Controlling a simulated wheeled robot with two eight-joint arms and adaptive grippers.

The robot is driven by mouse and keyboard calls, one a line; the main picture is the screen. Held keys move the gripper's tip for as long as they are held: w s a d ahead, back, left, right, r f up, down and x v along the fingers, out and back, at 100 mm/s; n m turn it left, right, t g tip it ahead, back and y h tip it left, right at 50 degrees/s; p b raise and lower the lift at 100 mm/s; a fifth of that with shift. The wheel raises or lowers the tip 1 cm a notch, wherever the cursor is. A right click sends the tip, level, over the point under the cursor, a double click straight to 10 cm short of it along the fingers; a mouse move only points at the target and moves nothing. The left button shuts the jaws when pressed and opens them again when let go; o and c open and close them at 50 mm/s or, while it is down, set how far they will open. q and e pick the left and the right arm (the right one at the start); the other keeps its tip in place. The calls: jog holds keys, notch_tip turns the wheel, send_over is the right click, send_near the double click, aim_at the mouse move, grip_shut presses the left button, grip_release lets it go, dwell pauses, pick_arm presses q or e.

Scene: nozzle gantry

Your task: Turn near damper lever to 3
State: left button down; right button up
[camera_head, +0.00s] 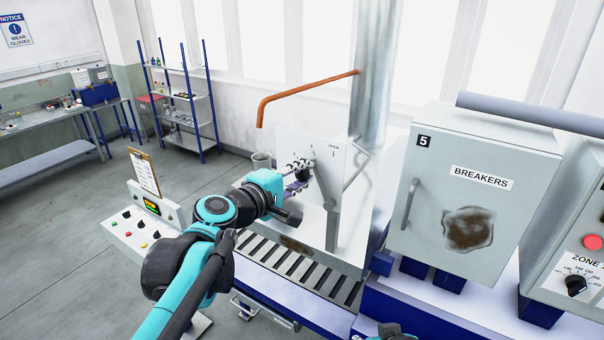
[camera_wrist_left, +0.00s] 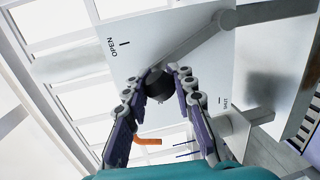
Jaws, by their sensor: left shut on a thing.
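The damper's white plate (camera_head: 285,146) stands upright at the middle of the head view, with OPEN marked at its upper right. In the left wrist view the plate (camera_wrist_left: 195,55) shows OPEN at left and another label, hard to read, at lower right. A grey lever (camera_wrist_left: 190,48) crosses it and ends in a black knob (camera_wrist_left: 159,84). My left gripper (camera_head: 301,170) reaches the plate from the left. In its wrist view my left gripper (camera_wrist_left: 160,78) has its fingers closed on both sides of the knob. I cannot read a number 3.
A grey breaker cabinet (camera_head: 475,190) stands right of the plate, and a metal duct (camera_head: 372,80) rises behind it. An orange pipe (camera_head: 305,85) juts out above. A slatted grate (camera_head: 300,270) lies below. A button console (camera_head: 140,225) stands at left.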

pick_arm(q)
jog(key=c, duration=1.2)
grip_release()
jog(key=shift+s, duration=0.1)
jog(key=v, duration=1.2)
jog(key=shift+d, duration=0.1)
jog(key=s+a+f+m+g+y+b, duration=0.2)
jog(key=s+a+f+b, duration=0.3)
jog(key=f+b, duration=0.7)
jog(key=s+a+f+m+g+y+b, duration=0.1)
jog(key=s+a+f+m+y+b, duration=0.4)
jog(key=f, duration=2.6)
jog(key=s+a+f+m+g+y+b, duration=0.2)
jog(key=s+a+f+b, duration=0.3)
jog(key=f+b, duration=1.4)
notch_tip(320, 180, down, 3)
jog(key=shift+a+m+g+y, duration=0.15)
jog(key=shift+m+g+y, duration=0.15)
jog(key=shift+m+y, duration=0.45)
